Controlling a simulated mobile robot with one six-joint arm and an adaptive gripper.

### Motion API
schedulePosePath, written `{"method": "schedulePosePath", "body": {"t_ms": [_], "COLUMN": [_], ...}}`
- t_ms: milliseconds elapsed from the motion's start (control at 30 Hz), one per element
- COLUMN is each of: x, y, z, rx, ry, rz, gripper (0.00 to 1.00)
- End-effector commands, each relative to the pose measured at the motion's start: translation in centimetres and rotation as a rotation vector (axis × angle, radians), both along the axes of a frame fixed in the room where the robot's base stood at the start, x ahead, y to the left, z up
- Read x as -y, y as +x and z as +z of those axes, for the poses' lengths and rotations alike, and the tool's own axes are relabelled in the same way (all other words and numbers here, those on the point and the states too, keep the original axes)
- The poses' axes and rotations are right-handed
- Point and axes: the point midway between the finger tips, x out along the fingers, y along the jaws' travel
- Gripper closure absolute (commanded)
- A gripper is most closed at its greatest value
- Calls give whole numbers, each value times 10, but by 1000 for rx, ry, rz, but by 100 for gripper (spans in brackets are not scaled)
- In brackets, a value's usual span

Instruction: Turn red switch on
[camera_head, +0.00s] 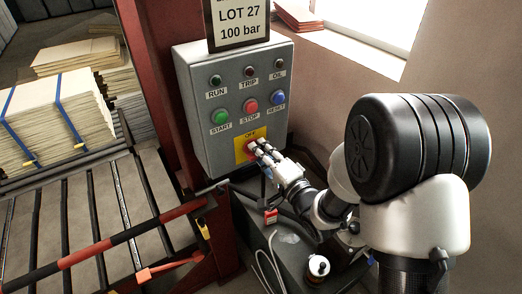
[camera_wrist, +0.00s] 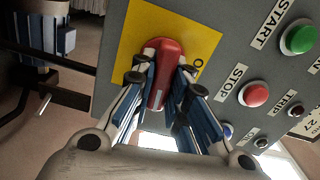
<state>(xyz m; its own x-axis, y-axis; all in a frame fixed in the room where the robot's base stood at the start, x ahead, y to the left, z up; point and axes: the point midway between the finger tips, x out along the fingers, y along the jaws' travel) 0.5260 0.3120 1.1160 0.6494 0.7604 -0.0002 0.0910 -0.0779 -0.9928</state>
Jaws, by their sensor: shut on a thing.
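The red switch (camera_wrist: 162,62) is a rotary handle on a yellow plate (camera_wrist: 198,42) low on the grey control box (camera_head: 184,82). In the head view the plate reads "OFF" at its top, and the handle is mostly hidden by my fingers. My gripper (camera_wrist: 159,85) reaches the switch from the lower right in the head view (camera_head: 258,150). In the wrist view its two fingers lie on either side of the red handle and are closed on it. The handle's exact angle on the plate is hard to tell.
Above the switch are a green START button (camera_head: 221,117), a red STOP button (camera_head: 251,106), a blue RESET button (camera_head: 277,99) and several small lamps. A sign (camera_head: 239,21) stands above the box. A dark bench (camera_head: 258,237) with a small red item (camera_head: 270,217) lies below.

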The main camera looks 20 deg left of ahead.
Motion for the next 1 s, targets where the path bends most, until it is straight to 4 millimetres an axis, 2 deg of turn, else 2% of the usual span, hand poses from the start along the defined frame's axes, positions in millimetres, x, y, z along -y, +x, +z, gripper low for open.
{"method": "schedulePosePath", "body": {"t_ms": [300, 833, 867, 1000], "x": [0, 0, 0, 0], "y": [0, 0, 0, 0], "z": [-2, -2, -2, -2], "rx": [-88, -106, -106, -105], "ry": [74, 89, 89, 88], "rz": [0, 0, 0, 0], "gripper": [100, 100, 84, 75]}}
